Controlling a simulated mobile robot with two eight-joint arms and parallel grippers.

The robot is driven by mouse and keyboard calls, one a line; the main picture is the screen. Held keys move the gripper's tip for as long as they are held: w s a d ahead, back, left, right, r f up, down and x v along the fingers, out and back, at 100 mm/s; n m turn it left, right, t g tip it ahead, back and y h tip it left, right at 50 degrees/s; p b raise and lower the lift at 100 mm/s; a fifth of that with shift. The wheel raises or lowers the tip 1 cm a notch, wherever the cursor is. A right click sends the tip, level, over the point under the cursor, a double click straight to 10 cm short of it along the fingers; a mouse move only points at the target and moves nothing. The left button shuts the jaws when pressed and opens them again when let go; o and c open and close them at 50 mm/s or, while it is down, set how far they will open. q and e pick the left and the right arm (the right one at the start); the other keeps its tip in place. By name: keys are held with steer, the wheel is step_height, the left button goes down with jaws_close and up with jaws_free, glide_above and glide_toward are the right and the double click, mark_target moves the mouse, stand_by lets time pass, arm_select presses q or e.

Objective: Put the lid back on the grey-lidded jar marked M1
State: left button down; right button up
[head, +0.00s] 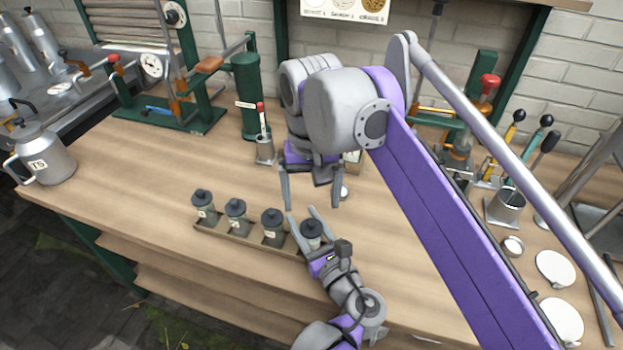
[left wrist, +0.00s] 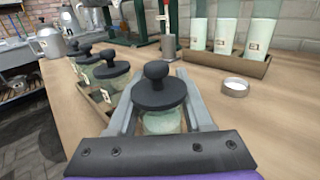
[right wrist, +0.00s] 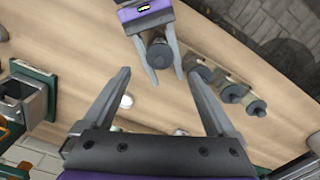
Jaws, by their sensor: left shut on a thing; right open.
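Several small glass jars with dark grey knobbed lids stand in a row in a shallow wooden tray (head: 222,233). My left gripper (head: 308,226) is shut around the jar at the right end of the row (head: 311,229). In the left wrist view this held jar (left wrist: 162,122) is upright, its dark lid (left wrist: 159,92) above the pale glass between the fingers; the lid appears seated. Its label is hidden, and I cannot read M1 on any jar. My right gripper (head: 312,190) is open and empty above the bench behind the row; it also shows in the right wrist view (right wrist: 158,76).
A small round dish-like piece (left wrist: 235,87) lies on the bench behind the held jar. Tall pale canisters (left wrist: 228,33) stand in a rack behind it. A metal pot marked TS (head: 47,160) stands far left. Green presses (head: 246,85) line the back. The bench's middle left is clear.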

mark_target(316, 240)
step_height(316, 240, up, 5)
steer(key=shift+r, duration=0.1)
stand_by(0.3)
arm_select(q)
steer(key=shift+c, duration=1.2)
jaws_free()
steer(key=v, duration=1.1)
steer(key=shift+w, duration=0.1)
arm_select(e)
steer(key=shift+r, duration=0.15)
